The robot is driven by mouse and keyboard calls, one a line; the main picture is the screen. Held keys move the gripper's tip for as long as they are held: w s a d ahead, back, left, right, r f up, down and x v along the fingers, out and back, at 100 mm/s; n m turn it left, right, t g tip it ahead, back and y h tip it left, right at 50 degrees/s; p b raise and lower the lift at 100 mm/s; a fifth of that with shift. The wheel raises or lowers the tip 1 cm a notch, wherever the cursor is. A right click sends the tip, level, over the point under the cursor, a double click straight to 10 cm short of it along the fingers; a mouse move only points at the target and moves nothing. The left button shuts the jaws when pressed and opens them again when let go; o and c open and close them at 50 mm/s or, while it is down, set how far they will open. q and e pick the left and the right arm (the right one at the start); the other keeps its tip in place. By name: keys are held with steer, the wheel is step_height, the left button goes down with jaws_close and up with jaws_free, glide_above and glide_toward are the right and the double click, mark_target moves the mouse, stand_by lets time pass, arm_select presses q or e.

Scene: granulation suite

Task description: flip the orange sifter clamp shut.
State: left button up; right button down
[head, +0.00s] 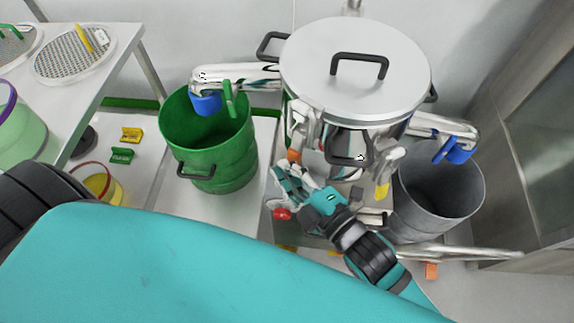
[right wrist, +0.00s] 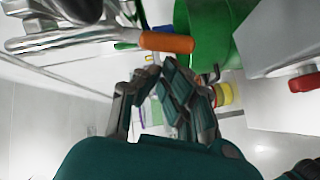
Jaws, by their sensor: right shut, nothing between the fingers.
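The orange sifter clamp (head: 294,156) shows as a small orange piece on the front left of the steel sifter (head: 300,118), just beyond my right fingertips. In the right wrist view its orange handle (right wrist: 167,42) lies roughly level across the picture, attached to bright metal at its left end. My right gripper (head: 283,179) is shut and empty, below the clamp. In the right wrist view its fingertips (right wrist: 160,68) are just under the handle; I cannot tell whether they touch it. The clamp's hinge is partly hidden. My left gripper is not in view.
A green drum (head: 207,145) stands left of the sifter, under a spout with a green lever (head: 229,98). A grey bin (head: 437,190) stands at the right under a spout with a blue lever.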

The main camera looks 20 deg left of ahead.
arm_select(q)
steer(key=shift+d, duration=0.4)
arm_select(e)
steer(key=shift+w+f, duration=0.1)
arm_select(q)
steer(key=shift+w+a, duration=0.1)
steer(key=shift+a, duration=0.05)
arm_select(e)
steer(key=v, duration=1.2)
